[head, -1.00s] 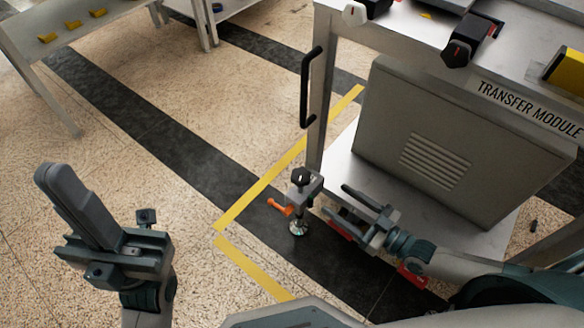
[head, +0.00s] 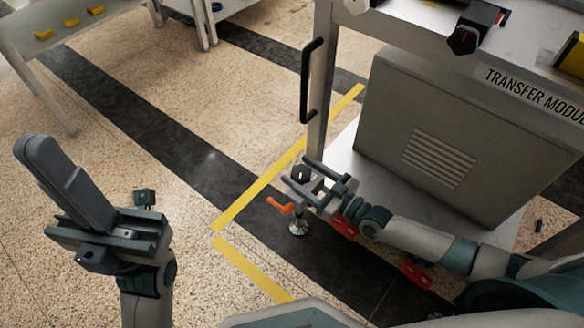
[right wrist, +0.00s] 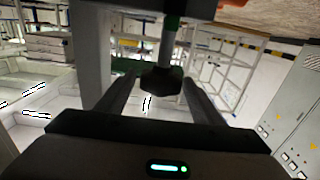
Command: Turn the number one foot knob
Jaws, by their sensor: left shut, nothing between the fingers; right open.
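The foot knob (head: 301,174) is a black knob on top of a metal foot bracket at the corner leg of the transfer module. An orange lever (head: 281,206) sticks out of the bracket's left side. My right gripper (head: 304,178) is open, with its fingers reaching from the right to either side of the knob. In the right wrist view the dark knob (right wrist: 161,81) shows between the two fingers; I cannot tell whether they touch it. My left gripper (head: 55,180) is shut and empty, raised at the left over the floor. No number is readable on the knob.
The transfer module's grey cabinet (head: 420,140) stands right of the knob on a pale lower shelf. A black handle (head: 310,80) is on the post above. A table with yellow blocks (head: 70,22) stands at the far left.

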